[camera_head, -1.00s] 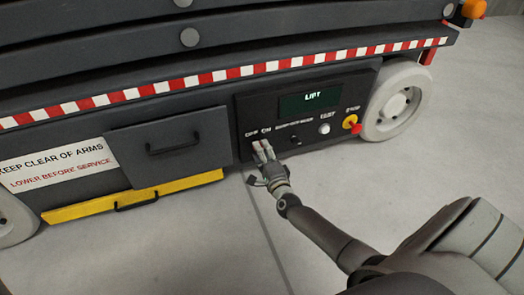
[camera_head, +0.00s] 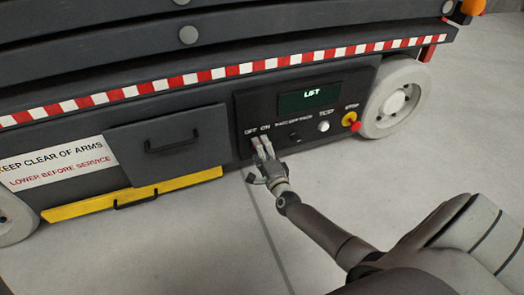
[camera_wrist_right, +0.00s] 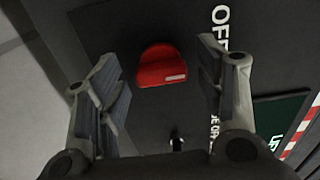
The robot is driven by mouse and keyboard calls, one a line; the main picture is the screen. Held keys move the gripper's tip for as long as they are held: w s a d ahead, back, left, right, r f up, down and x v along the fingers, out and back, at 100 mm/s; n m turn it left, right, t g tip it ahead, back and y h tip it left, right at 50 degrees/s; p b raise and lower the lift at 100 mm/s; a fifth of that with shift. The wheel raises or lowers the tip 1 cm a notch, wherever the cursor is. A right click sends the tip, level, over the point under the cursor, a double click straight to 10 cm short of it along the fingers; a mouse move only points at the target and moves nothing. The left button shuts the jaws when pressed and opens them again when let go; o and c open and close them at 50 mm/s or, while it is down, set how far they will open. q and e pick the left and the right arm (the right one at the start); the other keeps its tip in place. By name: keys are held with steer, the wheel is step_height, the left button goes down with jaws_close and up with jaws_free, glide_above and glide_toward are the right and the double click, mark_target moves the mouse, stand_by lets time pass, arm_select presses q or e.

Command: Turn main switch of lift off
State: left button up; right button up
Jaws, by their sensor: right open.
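The main switch is a red rotary knob (camera_wrist_right: 162,66) with a small white mark near its lower right edge in the right wrist view. My right gripper (camera_wrist_right: 158,54) is open, with one finger on each side of the knob and gaps visible between them. In the head view, my right gripper (camera_head: 262,140) is at the lift's control panel (camera_head: 345,92), just below the OFF and ON labels, and hides the knob. The OFF label (camera_wrist_right: 220,28) is partly visible in the wrist view. ON is hidden there. My left gripper is not in view.
Right of the gripper are a black selector (camera_head: 295,137), a white test button (camera_head: 324,127) and a red stop button on yellow (camera_head: 351,122). A lit LIFT display (camera_head: 311,98) is above. A drawer (camera_head: 170,145) is left. The grey floor (camera_head: 190,240) is clear.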

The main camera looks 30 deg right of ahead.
steer(key=v, duration=1.2)
steer(key=shift+r, duration=0.1)
